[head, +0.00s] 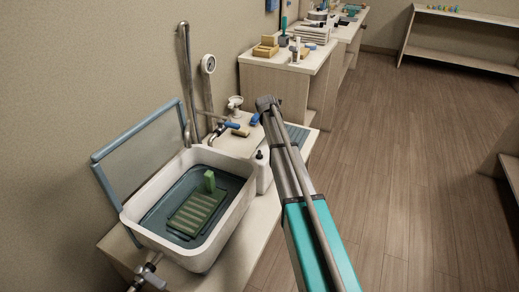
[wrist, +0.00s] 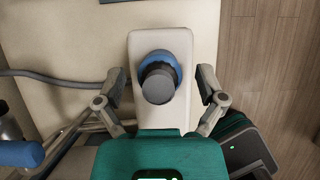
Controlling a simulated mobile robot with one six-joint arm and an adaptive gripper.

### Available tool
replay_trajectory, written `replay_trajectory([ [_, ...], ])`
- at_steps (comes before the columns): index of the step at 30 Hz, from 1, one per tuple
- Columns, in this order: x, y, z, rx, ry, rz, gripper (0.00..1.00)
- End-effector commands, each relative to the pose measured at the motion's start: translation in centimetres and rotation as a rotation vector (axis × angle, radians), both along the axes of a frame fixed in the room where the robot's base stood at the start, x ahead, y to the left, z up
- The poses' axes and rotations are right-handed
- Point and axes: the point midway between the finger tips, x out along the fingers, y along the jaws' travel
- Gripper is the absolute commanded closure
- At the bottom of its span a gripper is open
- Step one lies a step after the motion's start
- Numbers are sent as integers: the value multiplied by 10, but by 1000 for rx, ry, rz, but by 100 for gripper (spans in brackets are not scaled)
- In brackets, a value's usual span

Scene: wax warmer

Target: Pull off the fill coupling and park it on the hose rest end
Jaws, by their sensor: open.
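In the wrist view, a dark grey cylinder with a blue collar, which looks like the fill coupling (wrist: 160,80), sits over a pale narrow block (wrist: 145,45). A grey hose (wrist: 50,83) runs in from the left towards it. My gripper (wrist: 161,82) is open, with one finger on each side of the coupling and a gap on both sides. In the head view my gripper (head: 267,103) is beyond the white tub, beside a small blue part (head: 255,118). The hose rest end cannot be told apart for certain.
A white tub (head: 133,222) with dark liquid and a green ribbed grate (head: 197,210) stands on the bench. A white bottle (head: 263,172) stands beside the tub. The floor is clear.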

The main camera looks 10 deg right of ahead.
Motion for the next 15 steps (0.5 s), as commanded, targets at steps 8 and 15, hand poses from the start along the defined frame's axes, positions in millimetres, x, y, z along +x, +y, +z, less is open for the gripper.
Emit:
replay_trajectory([
  [8,-3,2,9,0,0,0,11],
  [15,-5,4,15,0,0,0,11],
])
